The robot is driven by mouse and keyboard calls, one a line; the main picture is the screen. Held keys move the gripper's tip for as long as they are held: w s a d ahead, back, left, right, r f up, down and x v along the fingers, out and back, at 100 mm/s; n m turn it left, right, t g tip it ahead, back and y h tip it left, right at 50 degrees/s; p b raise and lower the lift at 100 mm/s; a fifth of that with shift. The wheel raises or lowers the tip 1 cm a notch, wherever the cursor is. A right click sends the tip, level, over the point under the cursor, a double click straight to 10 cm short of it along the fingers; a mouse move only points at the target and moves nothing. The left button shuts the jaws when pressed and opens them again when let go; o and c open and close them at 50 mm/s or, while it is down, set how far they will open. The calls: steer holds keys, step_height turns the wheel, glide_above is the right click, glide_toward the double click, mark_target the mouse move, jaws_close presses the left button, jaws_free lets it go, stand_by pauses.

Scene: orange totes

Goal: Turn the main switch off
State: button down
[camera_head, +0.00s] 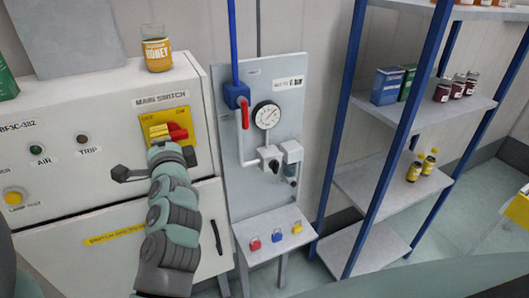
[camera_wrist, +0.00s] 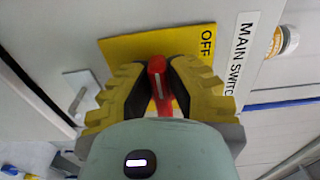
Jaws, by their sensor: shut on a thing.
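The main switch is a red handle (camera_head: 177,131) on a yellow plate (camera_head: 178,114) on the white cabinet, under a "MAIN SWITCH" label (camera_head: 161,98). My gripper (camera_head: 163,133) reaches up to it from below. In the wrist view, the red handle (camera_wrist: 157,80) sits between the two yellow-and-black fingers of my gripper (camera_wrist: 158,85), which are shut on it. The word "OFF" (camera_wrist: 206,42) shows on the yellow plate beside the right finger. Part of the handle and of the plate is hidden behind my gripper.
A grey latch handle (camera_head: 126,174) sticks out left of my wrist. A honey jar (camera_head: 157,50) stands on the cabinet top. Right of it is a grey panel (camera_head: 284,90) with a gauge and a red lever, above a small shelf with padlocks (camera_head: 276,238). Blue-framed shelving (camera_head: 386,180) stands further right.

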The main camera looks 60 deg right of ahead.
steer(key=c, duration=0.9)
jaws_free()
steer(key=shift+c, duration=0.2)
steer(key=v, duration=1.2)
